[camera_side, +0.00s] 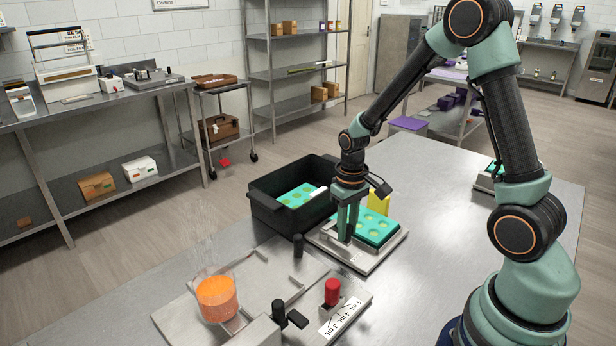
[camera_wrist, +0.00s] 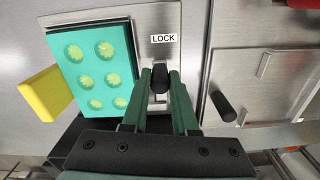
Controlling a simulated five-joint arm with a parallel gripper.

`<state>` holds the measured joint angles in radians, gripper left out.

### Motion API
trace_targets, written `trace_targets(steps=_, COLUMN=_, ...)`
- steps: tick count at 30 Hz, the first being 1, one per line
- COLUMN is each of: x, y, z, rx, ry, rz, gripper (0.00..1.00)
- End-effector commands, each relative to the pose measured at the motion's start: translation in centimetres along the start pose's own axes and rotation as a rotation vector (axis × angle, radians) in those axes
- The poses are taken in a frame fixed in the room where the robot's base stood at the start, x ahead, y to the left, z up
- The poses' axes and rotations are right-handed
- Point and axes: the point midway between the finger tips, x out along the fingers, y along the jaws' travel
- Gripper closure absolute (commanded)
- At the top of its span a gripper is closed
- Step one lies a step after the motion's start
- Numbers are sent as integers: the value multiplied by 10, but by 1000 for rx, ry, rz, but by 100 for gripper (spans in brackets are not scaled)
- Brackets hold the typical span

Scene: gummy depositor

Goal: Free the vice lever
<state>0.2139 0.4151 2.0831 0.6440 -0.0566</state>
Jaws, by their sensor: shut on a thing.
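The vice lever shows in the wrist view as a black knob (camera_wrist: 160,77) just below a white LOCK label (camera_wrist: 164,38). My gripper (camera_wrist: 161,88) is shut on the knob, one green finger on each side. In the side view my gripper (camera_side: 347,236) points down at the near left part of the metal vice plate (camera_side: 362,262); the knob is hidden there by the fingers. A teal mould (camera_side: 377,229) with several round hollows lies on the plate, and shows left of the lever in the wrist view (camera_wrist: 78,67).
A yellow block (camera_side: 379,201) stands beside the mould. A black bin (camera_side: 277,217) holding another teal mould (camera_side: 296,195) is behind left. The depositor, with an orange-filled beaker (camera_side: 217,298), red knob (camera_side: 332,291) and upright black handle (camera_side: 298,245), is in front.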

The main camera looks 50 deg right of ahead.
Motion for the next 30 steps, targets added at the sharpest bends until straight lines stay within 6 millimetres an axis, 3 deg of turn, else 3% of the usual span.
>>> trace_targets(steps=30, x=-1, y=-3, z=0, rx=49, ry=2, rz=0, gripper=100)
